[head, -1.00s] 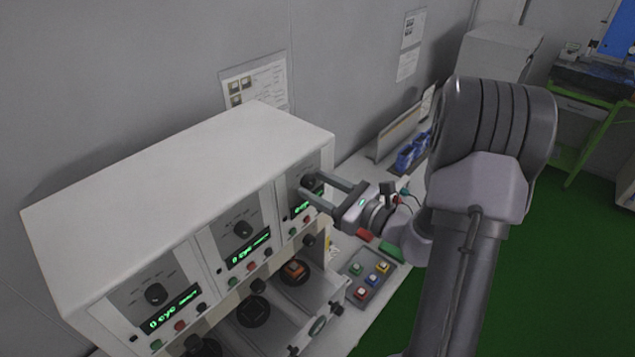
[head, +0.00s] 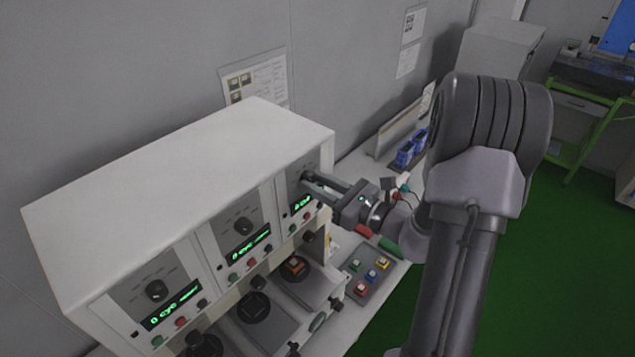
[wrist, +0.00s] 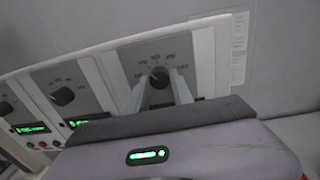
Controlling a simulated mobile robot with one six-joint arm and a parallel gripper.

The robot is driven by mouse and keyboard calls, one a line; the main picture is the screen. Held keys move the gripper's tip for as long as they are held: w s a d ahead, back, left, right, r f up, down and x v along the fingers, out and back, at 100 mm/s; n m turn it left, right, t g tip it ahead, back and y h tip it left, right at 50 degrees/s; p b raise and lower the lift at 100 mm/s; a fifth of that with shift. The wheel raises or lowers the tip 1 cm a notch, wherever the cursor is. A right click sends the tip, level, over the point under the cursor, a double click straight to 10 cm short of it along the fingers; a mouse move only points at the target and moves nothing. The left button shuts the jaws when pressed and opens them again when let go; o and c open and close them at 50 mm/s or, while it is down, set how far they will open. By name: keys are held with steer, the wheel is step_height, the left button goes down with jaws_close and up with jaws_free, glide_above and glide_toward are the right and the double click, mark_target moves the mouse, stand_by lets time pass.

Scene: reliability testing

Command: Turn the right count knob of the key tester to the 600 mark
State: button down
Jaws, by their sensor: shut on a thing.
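The key tester (head: 180,170) is a long white box with three panels, each with a dark count knob and a green display. The right count knob (wrist: 159,75) is black and sits between my fingertips in the wrist view. Marks are printed around it, too small to read, so its setting cannot be told. My gripper (head: 310,181) reaches the right panel from the right and is shut on this knob; in the wrist view my fingers (wrist: 160,84) stand on both sides of it. In the head view my fingers mostly hide the knob. The right display (head: 300,203) is partly covered.
The middle knob (head: 243,226) and left knob (head: 157,290) stand on the other panels. Small red and green buttons sit below the displays. A grey tray (head: 367,275) with several coloured keys lies right of the tester.

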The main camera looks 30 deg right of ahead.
steer(key=m+p, duration=0.1)
steer(key=m, duration=0.2)
steer(key=shift+m, duration=0.4)
steer(key=shift+m+p, duration=0.55)
steer(key=shift+m, duration=0.85)
steer(key=c, duration=1.1)
jaws_free()
steer(key=shift+s+f, duration=0.1)
steer(key=b+v, duration=0.2)
steer(key=v, duration=0.6)
steer(key=b+v, duration=0.1)
steer(key=v, duration=0.8)
steer(key=shift+s+f+b, duration=0.15)
steer(key=shift+f+b, duration=0.1)
steer(key=shift+b, duration=0.15)
